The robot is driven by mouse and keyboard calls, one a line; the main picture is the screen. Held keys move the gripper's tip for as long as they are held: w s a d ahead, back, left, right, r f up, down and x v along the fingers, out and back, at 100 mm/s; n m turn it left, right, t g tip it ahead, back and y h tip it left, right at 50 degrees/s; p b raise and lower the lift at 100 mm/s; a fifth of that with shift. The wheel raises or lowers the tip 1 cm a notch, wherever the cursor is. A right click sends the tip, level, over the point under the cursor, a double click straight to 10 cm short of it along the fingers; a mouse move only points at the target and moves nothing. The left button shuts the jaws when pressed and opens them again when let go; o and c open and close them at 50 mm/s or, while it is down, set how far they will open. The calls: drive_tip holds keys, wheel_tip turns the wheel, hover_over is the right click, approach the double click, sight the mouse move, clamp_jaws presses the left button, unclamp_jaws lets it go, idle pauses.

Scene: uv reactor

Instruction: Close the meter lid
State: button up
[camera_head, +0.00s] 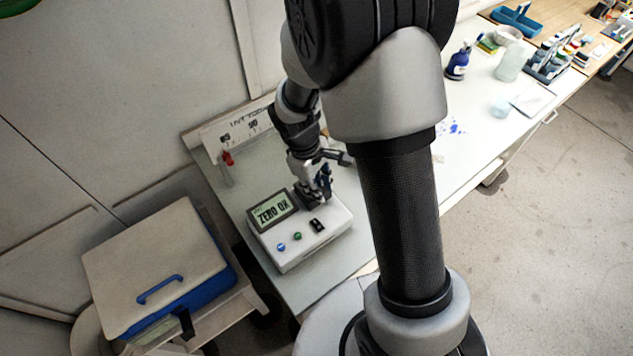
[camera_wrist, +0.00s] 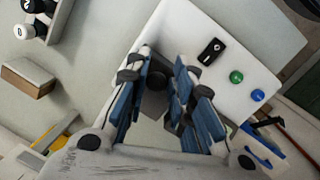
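The meter (camera_head: 330,228) is a white box on the bench with a tilted display reading "ZERO OK". A blue button, a green button and a small black switch are on its front; its white body (camera_wrist: 230,25) fills the top right of the wrist view. My gripper (camera_head: 322,192) points down at the back right part of the meter. In the wrist view my gripper (camera_wrist: 160,75) has its blue-padded fingers apart. A dark round part (camera_wrist: 157,79) of the meter shows between them; I cannot tell whether it is the lid or the well. The fingers hide much of this area.
A blue cooler box with a pale lid (camera_head: 155,255) stands at the lower left. A scale panel (camera_head: 240,125) with a red marker is behind the meter. A blue bottle (camera_head: 459,60) and a beaker (camera_head: 510,62) stand farther along the bench.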

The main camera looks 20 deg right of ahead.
drive_tip(key=shift+r, duration=0.1)
drive_tip(key=shift+a+r, duration=0.1)
drive_tip(key=shift+r, duration=0.2)
drive_tip(key=shift+w+a+r, duration=0.1)
drive_tip(key=shift+a+r, duration=0.2)
drive_tip(key=shift+r, duration=1.55)
drive_tip(key=shift+w+a+r, duration=0.1)
drive_tip(key=shift+a+r, duration=0.2)
drive_tip(key=shift+r, duration=1.6)
drive_tip(key=shift+a+r, duration=0.3)
drive_tip(key=shift+r, duration=1.55)
drive_tip(key=s+r+m+t+b, duration=0.1)
drive_tip(key=s+m+b, duration=0.1)
drive_tip(key=s, duration=0.4)
drive_tip(key=s+r+m+t+y+b, duration=0.1)
drive_tip(key=s+r+m+t+b, duration=0.1)
drive_tip(key=s, duration=0.4)
drive_tip(key=s+d+r+m+t+y+b, duration=0.1)
drive_tip(key=s+r+m+t+b, duration=0.1)
drive_tip(key=s, duration=0.4)
drive_tip(key=shift+s+r+m+b, duration=0.1)
drive_tip(key=shift+r+m+b, duration=0.05)
drive_tip(key=shift+m+b, duration=0.7)
